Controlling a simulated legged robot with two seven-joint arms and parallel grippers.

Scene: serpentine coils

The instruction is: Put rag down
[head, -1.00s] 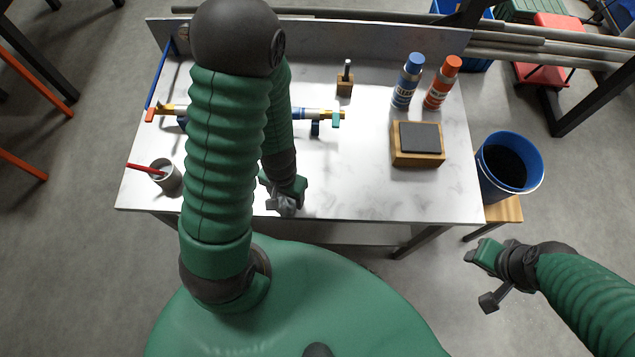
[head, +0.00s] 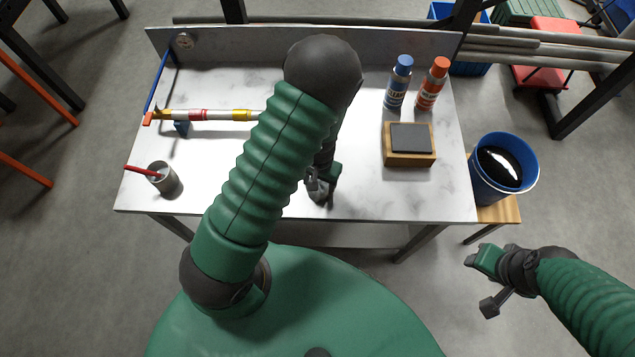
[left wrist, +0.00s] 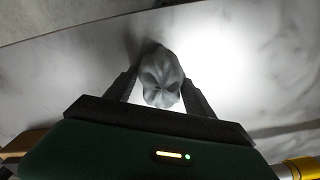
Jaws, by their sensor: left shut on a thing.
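A crumpled grey rag (left wrist: 160,78) is pinched between the two dark fingers of my left gripper (left wrist: 161,92) in the left wrist view. In the head view my left gripper (head: 319,186) is over the front part of the white marbled table (head: 400,198). The rag shows there as a small grey lump (head: 316,192), partly hidden by my arm. I cannot tell whether it touches the table top. My right gripper (head: 480,268) hangs off the table at the lower right, with no object visible in it; its finger gap is unclear.
A banded pipe (head: 208,115) lies at the left, partly behind my arm. A grey cup (head: 163,180) stands front left. Blue-capped (head: 399,82) and orange-capped (head: 434,84) bottles and a wooden block with a dark pad (head: 410,158) stand right. A blue bucket (head: 478,183) stands beyond the table's right edge.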

